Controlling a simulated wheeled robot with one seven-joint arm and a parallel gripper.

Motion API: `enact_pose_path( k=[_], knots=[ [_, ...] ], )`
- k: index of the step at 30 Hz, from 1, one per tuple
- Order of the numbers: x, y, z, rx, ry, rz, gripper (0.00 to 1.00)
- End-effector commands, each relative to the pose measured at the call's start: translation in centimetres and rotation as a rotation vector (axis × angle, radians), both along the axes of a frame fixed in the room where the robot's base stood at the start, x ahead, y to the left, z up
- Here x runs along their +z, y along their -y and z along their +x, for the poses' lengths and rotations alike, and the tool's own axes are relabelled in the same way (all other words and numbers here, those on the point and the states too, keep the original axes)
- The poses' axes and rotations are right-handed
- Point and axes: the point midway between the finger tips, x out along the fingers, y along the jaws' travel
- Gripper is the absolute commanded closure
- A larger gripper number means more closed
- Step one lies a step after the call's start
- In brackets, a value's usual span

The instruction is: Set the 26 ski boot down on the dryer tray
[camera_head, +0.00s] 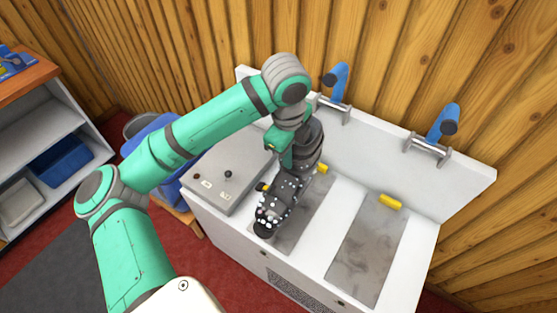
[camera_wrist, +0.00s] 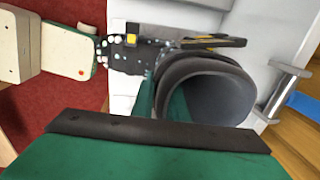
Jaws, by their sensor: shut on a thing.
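The ski boot (camera_head: 292,190) is dark with white speckles, upright, its toe toward the front of the bench. I cannot read a 26 on it. In the wrist view its round grey cuff opening (camera_wrist: 215,92) faces the camera, with its speckled toe to the left. My gripper (camera_head: 287,150) is shut on the boot's upper part; its fingertips are mostly hidden. The boot appears over the left grey plate (camera_head: 313,215) of the white bench; I cannot tell whether its sole touches. I cannot identify the dryer tray for certain.
Two blue-handled clamps (camera_head: 336,82) stand along the back panel. A grey control box (camera_head: 228,180) sits left of the boot. White shelves (camera_head: 50,115) with bins stand far left.

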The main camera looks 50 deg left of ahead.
Motion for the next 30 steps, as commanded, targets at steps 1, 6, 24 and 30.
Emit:
enact_pose_path(
  k=[1,6,24,30],
  knots=[
    [-0.3,0.1,1.1,-0.001,0.002,0.000,1.00],
    [-2.5,0.3,3.4,0.000,0.001,-0.002,1.00],
    [-6.7,0.5,6.8,0.000,0.002,0.000,1.00],
    [-9.2,0.5,6.8,0.001,0.002,0.000,1.00]
  ],
)
